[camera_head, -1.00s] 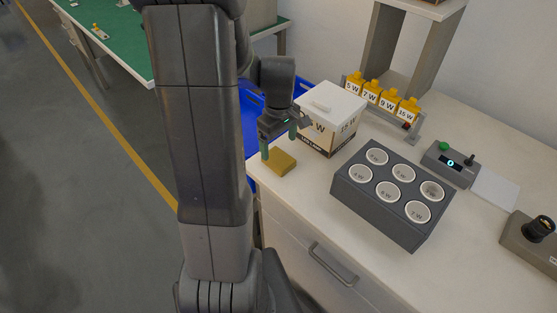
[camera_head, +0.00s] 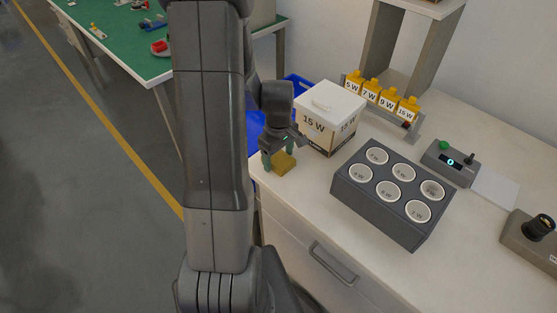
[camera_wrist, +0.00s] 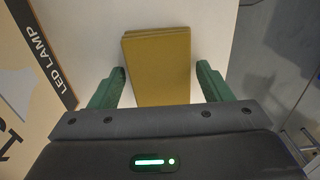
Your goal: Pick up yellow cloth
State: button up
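The folded yellow cloth (camera_head: 284,162) lies flat on the white bench near its left edge, beside the lamp box. In the wrist view the cloth (camera_wrist: 158,65) extends ahead between the two green fingertips of my gripper (camera_wrist: 160,85). The fingers stand apart, one on each side of the cloth, with a gap on both sides. In the head view my gripper (camera_head: 278,158) is over the cloth and partly hides it.
A white-lidded 15 W box (camera_head: 330,120) stands close to the right of my gripper. A grey block with several round holes (camera_head: 350,195) is on the bench further right. A blue bin (camera_head: 254,130) is beyond the bench's left edge.

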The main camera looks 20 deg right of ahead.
aim_at(279, 158)
jog(key=c, duration=0.8)
jog(key=shift+o, duration=0.2)
notch_tip(279, 158, up, 10)
jog(key=o, duration=0.3)
jog(key=shift+c, duration=0.7)
jog(key=shift+s, duration=0.1)
